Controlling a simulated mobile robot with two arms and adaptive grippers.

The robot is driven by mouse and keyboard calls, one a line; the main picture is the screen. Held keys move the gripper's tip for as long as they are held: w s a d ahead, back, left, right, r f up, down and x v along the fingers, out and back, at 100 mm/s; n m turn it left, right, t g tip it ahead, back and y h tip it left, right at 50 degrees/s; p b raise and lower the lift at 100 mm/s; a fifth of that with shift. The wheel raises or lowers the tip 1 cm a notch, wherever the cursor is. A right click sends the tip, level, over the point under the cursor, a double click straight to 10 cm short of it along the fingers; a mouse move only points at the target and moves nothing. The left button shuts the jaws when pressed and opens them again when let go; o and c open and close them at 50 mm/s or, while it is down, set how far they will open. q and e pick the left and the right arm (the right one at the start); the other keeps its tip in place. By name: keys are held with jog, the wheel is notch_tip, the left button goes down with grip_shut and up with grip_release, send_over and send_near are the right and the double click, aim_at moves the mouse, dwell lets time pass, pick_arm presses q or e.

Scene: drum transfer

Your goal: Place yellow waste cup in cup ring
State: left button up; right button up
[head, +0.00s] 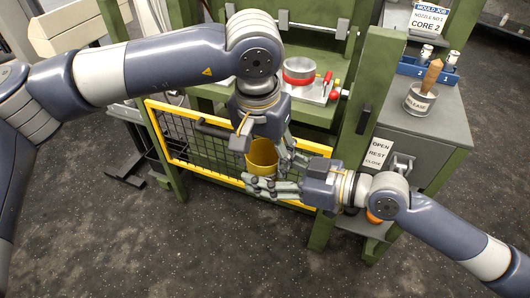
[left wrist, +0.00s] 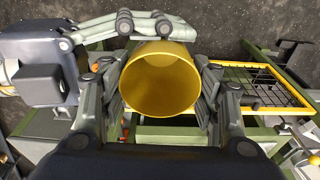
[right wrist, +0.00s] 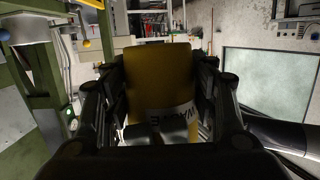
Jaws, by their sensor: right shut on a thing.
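The yellow waste cup (head: 263,157) hangs in the air in front of the yellow-framed mesh gate, its mouth facing up. My right gripper (head: 262,186) is shut on it from the right, low on its body. In the right wrist view, the cup (right wrist: 158,85) sits between the fingers, its label upside down. My left gripper (head: 270,150) reaches down from above with its fingers on either side of the cup. The left wrist view looks into the open cup (left wrist: 160,88); whether those fingers press on it is unclear. I cannot make out the cup ring for certain.
The mesh gate (head: 190,143) and green posts (head: 367,100) stand close behind the grippers. An orange item (head: 374,216) on a low shelf is partly hidden by my right arm. A grey cabinet carries a release pot (head: 420,99) and a blue rack (head: 440,72). Floor in front is clear.

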jog(key=o, duration=0.9)
jog(key=shift+v, duration=5.95)
